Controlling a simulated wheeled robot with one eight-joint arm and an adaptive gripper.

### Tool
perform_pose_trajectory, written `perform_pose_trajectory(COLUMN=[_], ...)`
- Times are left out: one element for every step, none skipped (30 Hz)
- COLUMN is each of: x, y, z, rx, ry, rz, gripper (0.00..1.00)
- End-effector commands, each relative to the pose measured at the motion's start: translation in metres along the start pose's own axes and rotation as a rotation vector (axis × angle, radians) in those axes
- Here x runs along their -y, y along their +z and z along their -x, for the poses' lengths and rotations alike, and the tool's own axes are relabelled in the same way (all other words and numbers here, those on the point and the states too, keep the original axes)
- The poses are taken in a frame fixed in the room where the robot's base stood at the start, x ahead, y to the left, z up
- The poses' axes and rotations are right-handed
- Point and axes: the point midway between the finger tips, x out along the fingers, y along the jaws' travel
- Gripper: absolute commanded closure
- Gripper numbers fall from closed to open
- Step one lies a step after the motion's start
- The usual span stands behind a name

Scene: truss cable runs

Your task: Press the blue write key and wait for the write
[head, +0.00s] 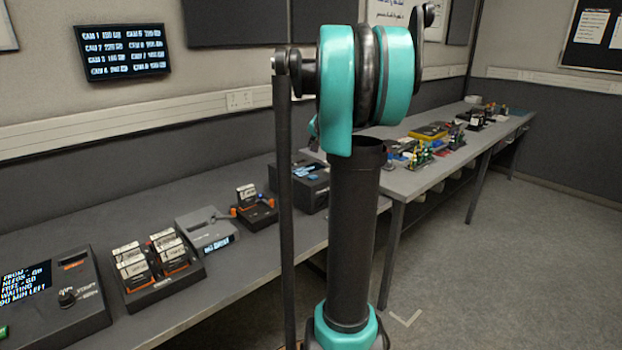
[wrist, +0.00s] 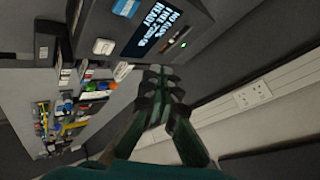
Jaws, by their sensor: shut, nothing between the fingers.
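A dark box unit (wrist: 150,55) with a lit screen (wrist: 160,28) fills the top of the wrist view. Its screen text is tilted and seems to read "READY" on one line. A pale blue key (wrist: 126,8) sits on the unit at the picture's top edge, and I take it for the write key. A whitish key (wrist: 103,46) is lower on the same unit. My gripper (wrist: 160,72) is shut and empty, its tips close to the unit's edge, apart from the blue key. In the head view the unit seems to be the dark box (head: 312,190), partly behind my arm.
A small green light (wrist: 183,45) shows on the unit. A long bench (head: 230,270) carries a card tray (head: 150,285), a grey reader (head: 205,228) and an orange-trimmed dock (head: 255,215). A wall screen (head: 122,50) hangs left. A farther bench (head: 410,180) holds several coloured parts.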

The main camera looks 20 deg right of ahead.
Motion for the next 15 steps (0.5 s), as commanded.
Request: perform_pose_trajectory(x=[-0.001,-0.002,-0.004,-0.005,-0.007,-0.009,-0.012,-0.014,-0.016,-0.019,-0.021,-0.023,-0.025,-0.027,-0.03], y=[0.001,0.002,0.004,0.005,0.007,0.009,0.012,0.014,0.017,0.019,0.021,0.023,0.025,0.027,0.03], z=[-0.002,-0.004,-0.006,-0.008,-0.011,-0.014,-0.016,-0.019,-0.023,-0.026,-0.029,-0.033,-0.035,-0.038,-0.041], rx=[0.0,0.0,0.0,0.0,0.0,0.0,0.0,0.0,0.0,0.0,0.0,0.0,0.0,0.0,0.0], ry=[0.0,0.0,0.0,0.0,0.0,0.0,0.0,0.0,0.0,0.0,0.0,0.0,0.0,0.0,0.0], rz=[0.0,0.0,0.0,0.001,0.001,0.001,0.001,0.001,0.001,0.001,0.001,0.001,0.001,0.001,0.001], gripper=[1.0,1.0,1.0,1.0,1.0,1.0,1.0,1.0,1.0,1.0,1.0,1.0,1.0,1.0,1.0])
